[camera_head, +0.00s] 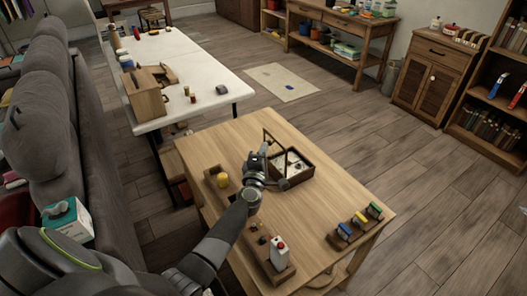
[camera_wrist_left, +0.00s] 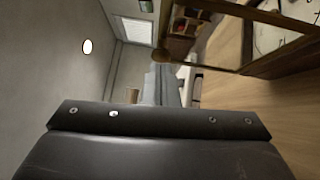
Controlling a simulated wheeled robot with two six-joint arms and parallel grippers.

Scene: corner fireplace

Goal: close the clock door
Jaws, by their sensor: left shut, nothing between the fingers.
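The clock (camera_head: 306,176) is a dark wooden box lying on the light wooden table, with a pale face inside. Its framed door (camera_head: 274,138) stands raised from the box, so the clock is open. My left gripper (camera_head: 273,172) is shut and empty, at the clock's left side and close to the door. I cannot tell whether they touch. In the left wrist view, the brown door frame (camera_wrist_left: 235,14) crosses the upper right, with part of the pale clock face behind it. My right gripper is not in view.
A white table (camera_head: 200,70) stands behind. The table's right middle is clear.

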